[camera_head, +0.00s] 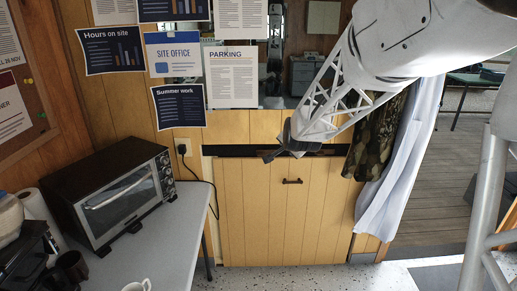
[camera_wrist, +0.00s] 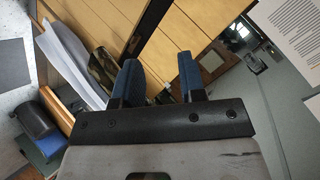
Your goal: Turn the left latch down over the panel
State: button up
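The wooden panel (camera_head: 262,212) is an upright plank board below a black horizontal strip (camera_head: 228,150), with a small dark handle (camera_head: 292,181) near its top. In the wrist view the black strip (camera_wrist: 150,28) runs diagonally beside the wood. My gripper (camera_head: 284,152) is in front of the strip, above and slightly left of the handle. In the wrist view my gripper (camera_wrist: 160,78) has its two blue-padded fingers apart, with nothing visibly held between them. I cannot make out either latch; my gripper covers part of the strip.
A toaster oven (camera_head: 122,190) stands on a grey table (camera_head: 165,250) at left, with a white cup (camera_head: 137,286) at its front. A camouflage garment (camera_head: 375,133) and white cloth (camera_head: 402,160) hang right of the panel. Papers (camera_head: 232,76) are posted above. Speckled floor lies below.

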jog(key=w+a+f+m+t, duration=0.2)
jog(key=w+f, duration=0.3)
jog(key=w, duration=0.5)
jog(key=m+t, duration=0.5)
jog(key=m, duration=0.2)
send_near(261, 152)
jog(key=w, duration=0.2)
jog(key=shift+w+a+f+h, duration=0.1)
jog(key=shift+a+f+h, duration=0.15)
jog(key=shift+f+h, duration=0.15)
jog(key=shift+w, duration=0.2)
jog(key=shift+w, duration=3.7)
